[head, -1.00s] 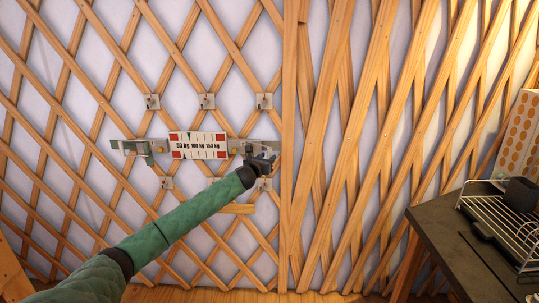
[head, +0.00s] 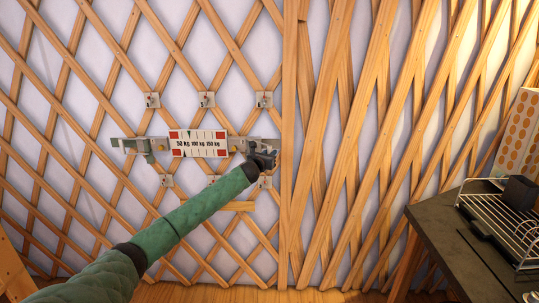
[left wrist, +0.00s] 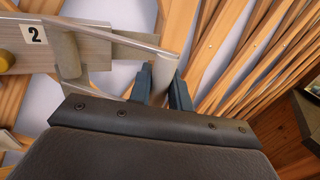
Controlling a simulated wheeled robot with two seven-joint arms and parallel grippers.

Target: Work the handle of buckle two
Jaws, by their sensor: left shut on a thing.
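Buckle two, a metal bracket (left wrist: 95,48) with a "2" tag (left wrist: 33,34), fills the upper left of the left wrist view. Its handle, a pale metal lever (left wrist: 163,70), reaches to my left gripper (left wrist: 162,88), whose dark blue fingers are shut on the lever's end. In the head view my left gripper (head: 262,158) is at the right end of the strap fitting and covers part of the buckle. A white gauge plate (head: 198,143) marked 50, 100 and 150 kg is to its left. My right gripper is not in view.
A lattice wall of wooden slats surrounds the fitting, with small metal plates (head: 206,100) on it. Another metal bracket (head: 130,146) is left of the gauge. A dark table (head: 450,250) with a wire rack (head: 500,215) stands at the right.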

